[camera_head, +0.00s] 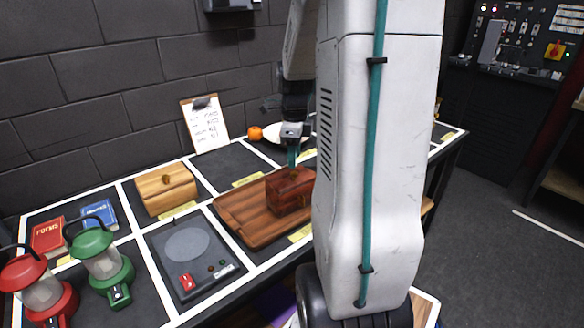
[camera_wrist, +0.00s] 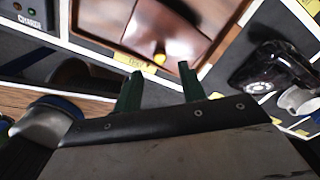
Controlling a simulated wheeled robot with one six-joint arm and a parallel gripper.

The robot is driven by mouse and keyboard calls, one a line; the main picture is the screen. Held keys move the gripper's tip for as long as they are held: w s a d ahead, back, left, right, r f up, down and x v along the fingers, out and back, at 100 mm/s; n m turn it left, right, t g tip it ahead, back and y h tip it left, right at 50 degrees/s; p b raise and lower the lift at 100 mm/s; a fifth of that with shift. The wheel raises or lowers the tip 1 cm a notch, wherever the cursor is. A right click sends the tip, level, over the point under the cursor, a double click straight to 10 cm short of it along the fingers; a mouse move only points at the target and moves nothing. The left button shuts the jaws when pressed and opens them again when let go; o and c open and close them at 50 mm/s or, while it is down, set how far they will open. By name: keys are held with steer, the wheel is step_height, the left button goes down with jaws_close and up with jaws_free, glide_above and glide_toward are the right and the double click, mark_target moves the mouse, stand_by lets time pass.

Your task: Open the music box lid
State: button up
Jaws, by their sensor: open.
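A dark red-brown wooden box (camera_head: 288,193), which looks like the music box, sits on a wooden tray (camera_head: 246,222). Its lid looks closed; my arm partly hides its right side. My gripper (camera_head: 291,163) is just above and behind the box in the head view. In the wrist view my gripper (camera_wrist: 160,70) is open and empty, its green fingers on either side of the knob's line, apparently apart from it.
A lighter wooden box (camera_head: 166,190) with a knob stands to the left. A dark panel with a red switch (camera_head: 187,282), a green lantern (camera_head: 101,262) and a red lantern (camera_head: 38,285) are nearer. A black telephone (camera_wrist: 275,70) is right in the wrist view.

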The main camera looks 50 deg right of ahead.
mark_target(293, 173)
steer(key=shift+f, duration=2.35)
jaws_close()
steer(key=shift+w+r, duration=0.1)
